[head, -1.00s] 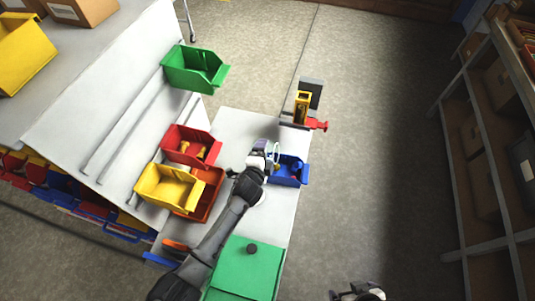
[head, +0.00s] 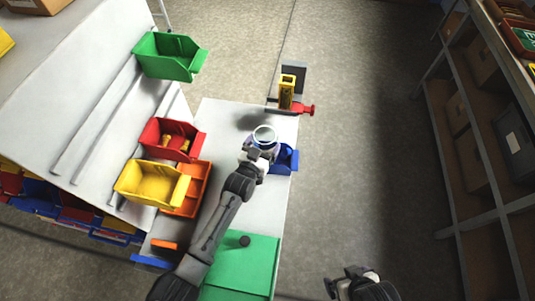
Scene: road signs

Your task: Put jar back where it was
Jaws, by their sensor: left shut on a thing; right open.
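A small jar (head: 264,134) with a pale round top is in my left gripper (head: 262,145), which is shut on it. The jar is over the white table, just to the upper left of a blue bin (head: 285,158). The gripper and arm hide part of that bin. I cannot tell how high the jar is above the table. My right gripper (head: 337,284) is open and empty at the bottom, over the floor right of the table.
A yellow and red device (head: 287,92) stands at the table's far edge. Red (head: 165,139), yellow (head: 150,184) and orange (head: 187,190) bins are left, a green bin (head: 168,55) is farther back. A green box (head: 240,267) is at the near end. The white tabletop (head: 222,117) is partly clear.

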